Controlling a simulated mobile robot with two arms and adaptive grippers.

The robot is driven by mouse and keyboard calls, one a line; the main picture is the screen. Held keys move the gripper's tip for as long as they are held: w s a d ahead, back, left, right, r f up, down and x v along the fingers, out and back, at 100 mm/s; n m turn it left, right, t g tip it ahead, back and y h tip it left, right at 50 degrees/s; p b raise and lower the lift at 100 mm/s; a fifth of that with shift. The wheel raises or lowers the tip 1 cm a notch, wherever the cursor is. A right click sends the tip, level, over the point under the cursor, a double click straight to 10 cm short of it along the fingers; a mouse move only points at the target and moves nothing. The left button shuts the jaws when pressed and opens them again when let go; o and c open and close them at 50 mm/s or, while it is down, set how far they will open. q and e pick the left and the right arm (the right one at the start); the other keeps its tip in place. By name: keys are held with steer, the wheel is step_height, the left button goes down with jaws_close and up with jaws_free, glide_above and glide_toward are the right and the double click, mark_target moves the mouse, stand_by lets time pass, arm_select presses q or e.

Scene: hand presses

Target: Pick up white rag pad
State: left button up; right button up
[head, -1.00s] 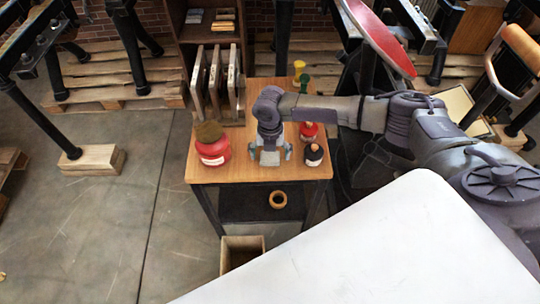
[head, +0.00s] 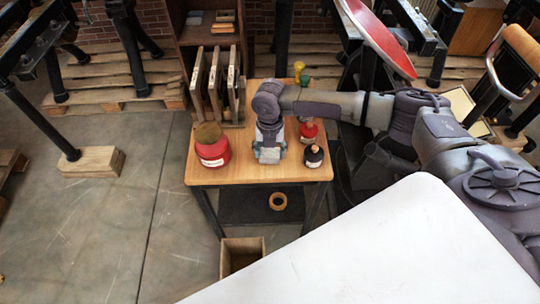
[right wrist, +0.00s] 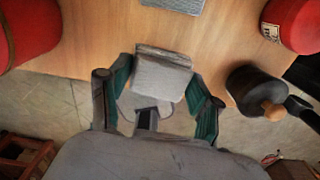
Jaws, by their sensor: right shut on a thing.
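The white rag pad (right wrist: 162,80) is a small pale grey-white block near the front edge of the wooden table, seen in the right wrist view between my fingers. My right gripper (right wrist: 155,95) is shut on it, one green-lined finger at each side. In the head view my right gripper (head: 268,154) points down at the table, and the pad is mostly hidden under it. I cannot tell whether the pad still touches the tabletop. My left gripper is not in view.
On the wooden table (head: 235,174), a red container (head: 212,152) stands left of the gripper. A black bottle (head: 313,157) and a red bottle (head: 308,132) stand close on its right. A roll (head: 277,201) lies on the lower shelf. A white surface (head: 400,250) fills the lower right.

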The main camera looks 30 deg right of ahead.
steer(key=shift+w+d+r, duration=0.1)
steer(key=shift+d+r, duration=0.15)
steer(key=shift+r, duration=0.65)
steer(key=w+d+r+b, duration=0.3)
steer(key=d+r, duration=0.3)
steer(key=d, duration=0.4)
steer(key=shift+w+d+r, duration=0.15)
steer(key=shift+d+r, duration=0.25)
